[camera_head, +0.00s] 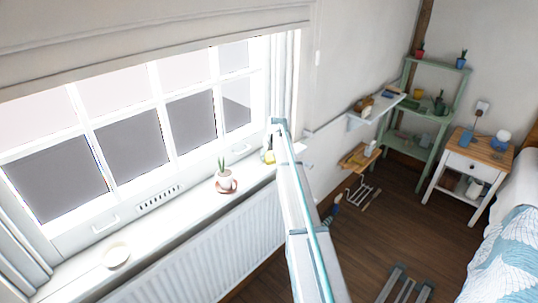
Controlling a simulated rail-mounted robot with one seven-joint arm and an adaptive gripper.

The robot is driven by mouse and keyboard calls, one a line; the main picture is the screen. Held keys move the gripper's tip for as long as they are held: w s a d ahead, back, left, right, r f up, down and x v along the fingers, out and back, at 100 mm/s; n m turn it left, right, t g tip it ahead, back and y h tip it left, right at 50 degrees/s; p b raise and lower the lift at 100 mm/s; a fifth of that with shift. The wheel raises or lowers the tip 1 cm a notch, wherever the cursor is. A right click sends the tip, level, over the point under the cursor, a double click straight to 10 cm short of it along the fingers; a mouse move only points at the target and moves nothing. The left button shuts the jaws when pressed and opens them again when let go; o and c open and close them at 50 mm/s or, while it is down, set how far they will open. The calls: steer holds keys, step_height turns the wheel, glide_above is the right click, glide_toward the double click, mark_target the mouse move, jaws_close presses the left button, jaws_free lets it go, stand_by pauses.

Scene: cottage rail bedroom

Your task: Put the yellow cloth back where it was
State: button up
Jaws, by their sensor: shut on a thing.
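My arm rises through the middle of the view from the bottom edge, and its upper end is in front of the right end of the windowsill (190,212). My gripper cannot be made out; it is out of view or hidden behind the arm. I cannot identify a yellow cloth. A small yellow-green thing (268,156) shows at the sill's right end, partly covered by my arm and too small to name.
A potted plant (226,183) and a pale bowl (116,255) stand on the sill above a radiator (205,255). Wall shelves (366,116), a green shelf rack (443,130), a nightstand (466,166) and a bed (505,255) are at right. Dark floor lies between.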

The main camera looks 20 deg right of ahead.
steer(key=shift+f, duration=0.1)
steer(key=shift+f, duration=0.15)
steer(key=o, duration=1)
steer(key=shift+r, duration=0.2)
steer(key=b+v, duration=0.3)
steer(key=v, duration=0.9)
steer(key=shift+r, duration=0.1)
